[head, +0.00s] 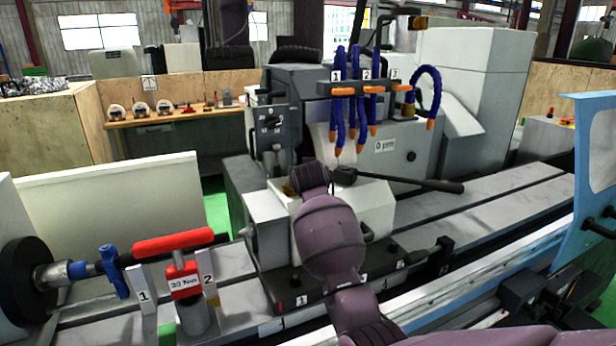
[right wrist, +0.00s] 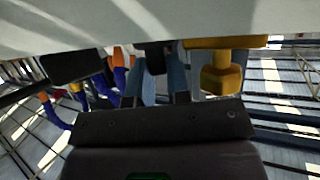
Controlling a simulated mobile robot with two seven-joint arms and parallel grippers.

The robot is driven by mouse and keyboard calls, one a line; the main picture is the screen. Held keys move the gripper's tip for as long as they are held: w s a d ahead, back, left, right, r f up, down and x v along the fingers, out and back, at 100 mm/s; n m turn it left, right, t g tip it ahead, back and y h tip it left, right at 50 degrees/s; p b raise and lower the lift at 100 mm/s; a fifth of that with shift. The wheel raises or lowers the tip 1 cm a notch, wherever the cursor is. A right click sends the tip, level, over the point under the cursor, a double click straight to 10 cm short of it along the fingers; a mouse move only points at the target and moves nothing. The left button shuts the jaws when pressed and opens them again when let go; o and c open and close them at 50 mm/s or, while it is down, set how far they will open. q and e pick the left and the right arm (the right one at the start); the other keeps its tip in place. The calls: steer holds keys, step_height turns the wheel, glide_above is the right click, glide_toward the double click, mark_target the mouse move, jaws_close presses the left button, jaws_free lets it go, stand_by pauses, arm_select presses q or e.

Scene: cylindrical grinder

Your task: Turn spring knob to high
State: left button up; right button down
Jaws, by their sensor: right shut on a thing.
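My right gripper (right wrist: 156,75) shows in the right wrist view with its two blue-grey fingers closed around a dark knob (right wrist: 154,56), apparently the spring knob, under a pale housing (right wrist: 160,20). A yellow, brass-like knob (right wrist: 221,74) sits just right of the fingers, apart from them. In the head view my right arm (head: 330,235) reaches up to the white housing (head: 372,205) on the machine table and hides the gripper and the held knob. The knob's setting marks are not readable. My left gripper is in neither view.
A long black lever (head: 410,182) extends right from the housing's top. Blue coolant hoses (head: 355,100) with orange nozzles hang behind it. A red-handled tool (head: 180,242) and a blue-handled part (head: 112,268) stand to the left. A blue guard panel (head: 585,170) borders the right.

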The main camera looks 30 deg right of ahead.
steer(key=c, duration=1.1)
jaws_free()
steer(key=shift+n+y, duration=0.4)
